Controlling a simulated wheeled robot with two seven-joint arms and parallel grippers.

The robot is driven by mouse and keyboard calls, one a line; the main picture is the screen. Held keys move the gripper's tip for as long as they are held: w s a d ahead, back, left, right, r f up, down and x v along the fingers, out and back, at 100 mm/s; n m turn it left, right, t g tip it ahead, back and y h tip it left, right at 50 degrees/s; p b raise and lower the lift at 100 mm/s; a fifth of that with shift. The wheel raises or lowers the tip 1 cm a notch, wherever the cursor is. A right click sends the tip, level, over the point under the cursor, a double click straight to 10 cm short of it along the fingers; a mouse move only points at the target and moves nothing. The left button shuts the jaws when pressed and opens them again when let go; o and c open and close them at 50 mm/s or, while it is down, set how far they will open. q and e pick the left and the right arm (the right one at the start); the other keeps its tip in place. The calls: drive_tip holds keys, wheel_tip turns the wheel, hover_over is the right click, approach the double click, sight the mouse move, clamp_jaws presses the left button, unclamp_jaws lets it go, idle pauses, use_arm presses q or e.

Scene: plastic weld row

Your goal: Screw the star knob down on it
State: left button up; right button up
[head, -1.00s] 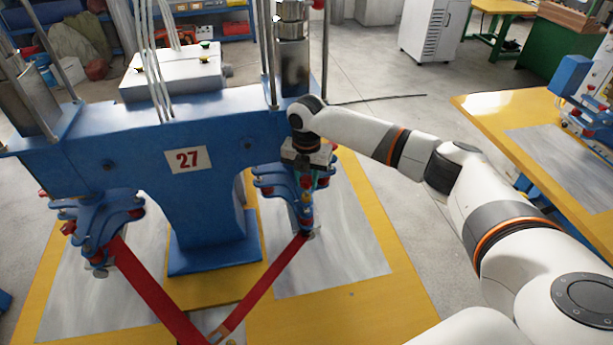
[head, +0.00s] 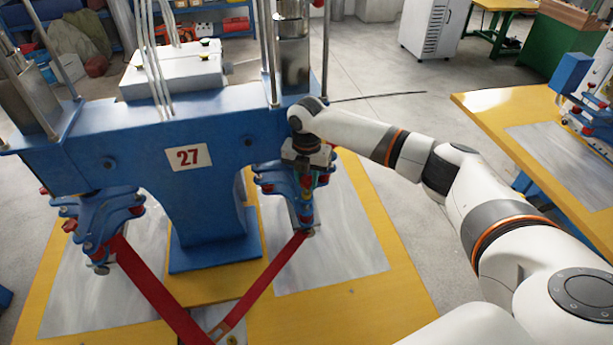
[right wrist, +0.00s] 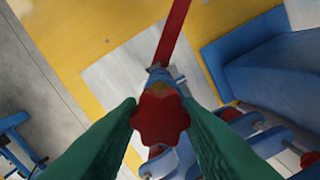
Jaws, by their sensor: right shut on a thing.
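A red star knob (right wrist: 160,117) shows in the right wrist view between the two green fingers of my right gripper (right wrist: 161,122). The fingers are shut on its sides. Below it is a blue fixture part with a brass-coloured bit, and a red strap (right wrist: 174,35) runs away from it. In the head view my right gripper (head: 308,175) points down at the blue clamp assembly (head: 270,184) under the right end of the blue machine (head: 130,140) marked 27. The knob is hidden there by the gripper and wrist. My left gripper is not in view.
A matching blue clamp assembly (head: 100,220) hangs at the machine's left end. Another yellow table (head: 480,105) with a blue machine stands at the right. Grey floor lies between them.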

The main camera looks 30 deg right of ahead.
drive_tip(key=shift+f, duration=0.5)
idle(0.3)
drive_tip(key=shift+r, duration=0.1)
idle(0.7)
drive_tip(key=shift+f, duration=0.5)
idle(0.6)
